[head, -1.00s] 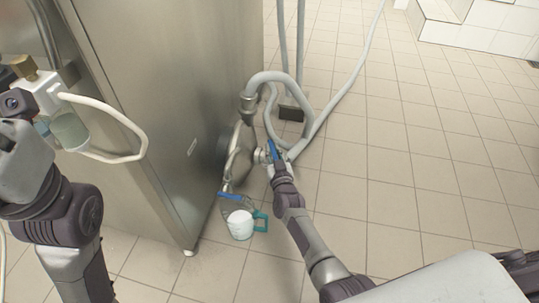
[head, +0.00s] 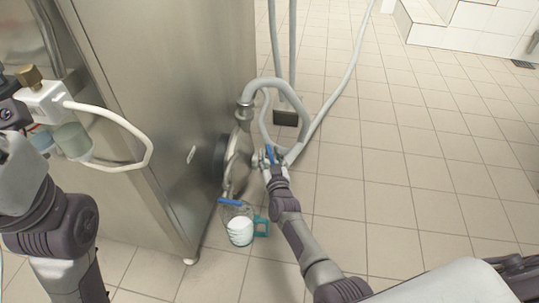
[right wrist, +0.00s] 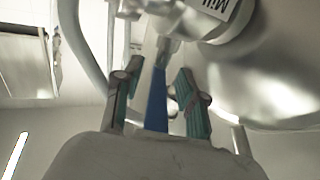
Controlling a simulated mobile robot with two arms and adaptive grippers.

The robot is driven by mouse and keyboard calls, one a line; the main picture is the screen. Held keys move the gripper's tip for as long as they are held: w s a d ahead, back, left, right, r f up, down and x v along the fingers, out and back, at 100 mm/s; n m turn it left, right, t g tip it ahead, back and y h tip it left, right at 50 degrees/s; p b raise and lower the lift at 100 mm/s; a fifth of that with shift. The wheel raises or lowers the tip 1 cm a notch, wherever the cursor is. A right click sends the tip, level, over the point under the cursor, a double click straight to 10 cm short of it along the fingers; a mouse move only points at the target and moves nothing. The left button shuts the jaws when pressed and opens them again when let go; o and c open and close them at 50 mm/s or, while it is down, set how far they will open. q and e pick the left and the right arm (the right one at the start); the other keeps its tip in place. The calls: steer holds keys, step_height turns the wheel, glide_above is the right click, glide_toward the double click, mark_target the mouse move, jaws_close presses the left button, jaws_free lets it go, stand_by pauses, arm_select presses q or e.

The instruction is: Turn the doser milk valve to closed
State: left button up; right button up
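The milk valve's blue lever (head: 269,153) is on the pipework beside the steel machine. In the right wrist view the blue lever (right wrist: 156,100) stands between the two teal-padded fingers of my right gripper (right wrist: 157,98), with gaps visible on both sides. A label beginning "Mil" (right wrist: 217,7) is on the pipe fitting above it. In the head view my right gripper (head: 273,165) is at the lever, its fingers small and partly hidden. My left gripper (head: 8,112) is at the left edge, cut off; its fingers cannot be made out.
A clear jug (head: 240,231) with white contents and a teal handle stands under another blue lever (head: 234,202). The steel machine (head: 165,110) is to the left. Grey hoses (head: 322,118) run behind the valve. A white fitting (head: 45,105) with a hose is near my left arm. Tiled floor (head: 410,170) is open at right.

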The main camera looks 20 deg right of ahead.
steer(key=shift+s, duration=0.1)
steer(key=s, duration=0.7)
steer(key=shift+s+a, duration=0.15)
steer(key=shift+a, duration=0.25)
